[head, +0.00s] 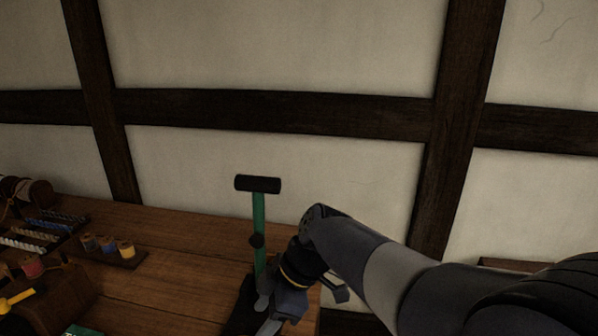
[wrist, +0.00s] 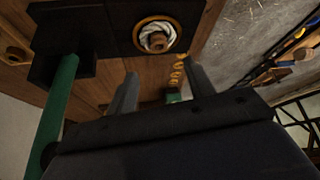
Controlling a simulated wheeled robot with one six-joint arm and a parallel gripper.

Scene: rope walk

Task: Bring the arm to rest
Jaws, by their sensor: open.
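My gripper (head: 267,315) is low at the bottom centre of the head view, at the right end of the wooden bench, its arm reaching in from the right. In the wrist view its two grey fingers (wrist: 163,85) stand apart with nothing between them that I can see held. Just beside it stands a green post with a black crossbar (head: 258,210), rising from a dark base. The post also shows at the left of the wrist view (wrist: 55,115). A round fitting with a brass rim and pale twisted rope (wrist: 157,37) lies beyond the fingers.
The wooden bench (head: 185,232) runs along a timbered wall (head: 270,50). Small spools (head: 126,249) and coloured rope pieces (head: 45,230) lie at the left. An orange twisted cord (wrist: 177,72) is near the right finger. The space above the bench right of the post is filled by my arm.

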